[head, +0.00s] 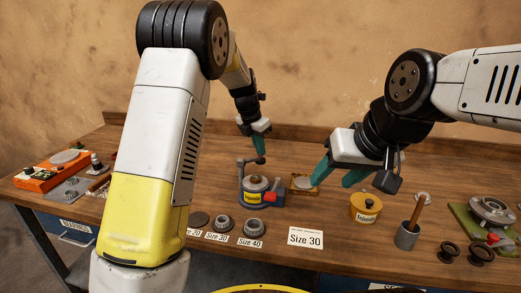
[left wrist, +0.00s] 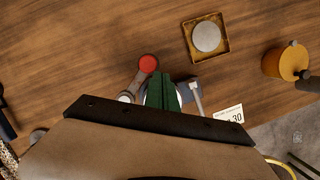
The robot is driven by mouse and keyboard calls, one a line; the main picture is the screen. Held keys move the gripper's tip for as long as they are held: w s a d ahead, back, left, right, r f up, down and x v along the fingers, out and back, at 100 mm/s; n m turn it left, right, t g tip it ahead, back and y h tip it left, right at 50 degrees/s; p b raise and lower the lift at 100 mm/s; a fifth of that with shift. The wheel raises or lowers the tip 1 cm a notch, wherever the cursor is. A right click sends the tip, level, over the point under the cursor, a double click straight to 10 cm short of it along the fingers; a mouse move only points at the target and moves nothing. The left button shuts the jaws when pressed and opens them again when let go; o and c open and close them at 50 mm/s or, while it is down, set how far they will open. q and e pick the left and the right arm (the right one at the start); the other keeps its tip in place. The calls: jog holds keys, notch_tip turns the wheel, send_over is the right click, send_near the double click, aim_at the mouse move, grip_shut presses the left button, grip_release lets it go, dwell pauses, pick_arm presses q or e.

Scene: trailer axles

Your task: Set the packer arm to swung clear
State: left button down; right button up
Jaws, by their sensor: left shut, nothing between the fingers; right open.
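The packer (head: 255,190) stands on the bench, a round grey pot on a blue base with a yellow label. Its grey arm (head: 241,168) rises at the pot's left and reaches toward the back. In the left wrist view the packer arm (left wrist: 136,83) runs from a pale pivot to a red knob, behind and left of the pot. My left gripper (head: 259,148) is shut and empty, its teal fingers above the packer; in the left wrist view they (left wrist: 165,103) hide most of the pot. Contact with the arm cannot be told. My right gripper (head: 338,174) is open and empty, right of the packer.
A square tray with a grey disc (head: 304,184) lies right of the packer, a yellow tub (head: 366,207) farther right. A grey cup with a stick (head: 407,236) and a green fixture (head: 487,220) stand at right. Grey rings (head: 252,227) and a Size 30 card (head: 305,238) lie in front.

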pick_arm(q)
jog(key=shift+w+a, duration=0.1)
jog(key=shift+w, duration=0.75)
jog(key=shift+a, duration=0.1)
